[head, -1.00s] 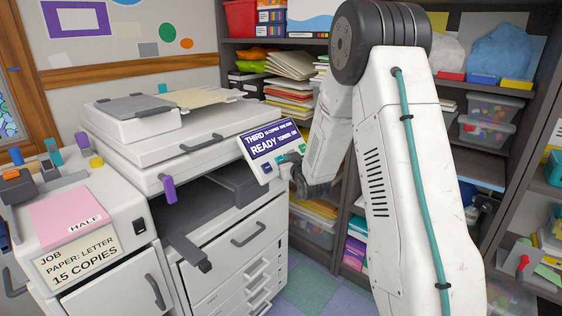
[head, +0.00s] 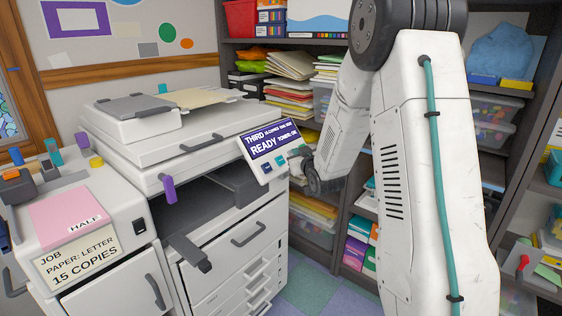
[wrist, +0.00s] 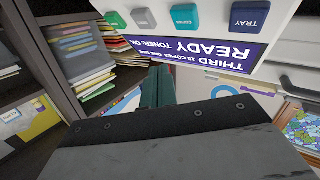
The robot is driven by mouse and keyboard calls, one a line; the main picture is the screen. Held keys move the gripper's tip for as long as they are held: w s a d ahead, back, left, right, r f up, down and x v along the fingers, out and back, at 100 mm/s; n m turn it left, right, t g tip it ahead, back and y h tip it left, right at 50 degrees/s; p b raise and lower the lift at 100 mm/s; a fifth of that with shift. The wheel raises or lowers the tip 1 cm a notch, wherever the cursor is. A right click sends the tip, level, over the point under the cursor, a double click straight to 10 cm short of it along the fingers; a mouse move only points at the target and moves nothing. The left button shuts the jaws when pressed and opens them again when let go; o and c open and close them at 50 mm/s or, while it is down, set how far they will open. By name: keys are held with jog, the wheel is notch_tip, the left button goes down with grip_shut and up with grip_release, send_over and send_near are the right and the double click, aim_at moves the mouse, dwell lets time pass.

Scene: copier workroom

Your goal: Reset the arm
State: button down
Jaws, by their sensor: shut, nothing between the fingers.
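My arm reaches in from the right in the head view, bent down to my gripper (head: 297,160), which is beside the copier's control panel (head: 262,166). In the wrist view my gripper (wrist: 158,84) is shut and empty, its dark teal fingers together just below the panel's screen (wrist: 205,52). The screen appears upside down there and reads THIRD, 15 COPIES, READY, TONER OK. The blue TRAY button (wrist: 249,15), teal COPIES button (wrist: 185,17), a grey button (wrist: 144,19) and a green button (wrist: 115,20) show above. I cannot tell whether the fingers touch the panel.
The copier (head: 215,130) stands left of my arm. A job card (head: 78,258) reading PAPER: LETTER, 15 COPIES and a pink HALE sheet (head: 70,215) are on the cabinet at left. Shelves (head: 285,45) with papers and bins stand behind. Some floor (head: 310,288) is clear.

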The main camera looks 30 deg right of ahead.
jog(key=shift+f, duration=0.1)
dwell(0.3)
notch_tip(320, 180, down, 7)
jog(key=s+g, duration=0.3)
jog(key=g, duration=0.1)
jog(key=s+a+f+m+g+y, duration=0.1)
jog(key=s+a+g, duration=0.4)
jog(key=s, duration=0.4)
jog(key=s+a+r+g+y, duration=0.1)
jog(key=s+a+r, duration=0.4)
jog(key=s, duration=0.5)
jog(key=s+a+r+n+g+y, duration=0.1)
jog(key=s+a+r+g, duration=0.2)
jog(key=s, duration=0.7)
jog(key=s+a+r+g, duration=0.2)
jog(key=s+a+r, duration=0.5)
jog(key=s+a, duration=0.2)
jog(key=shift+s+r+n+y, duration=0.3)
jog(key=shift+s+r+y, duration=0.1)
jog(key=shift+s, duration=0.6)
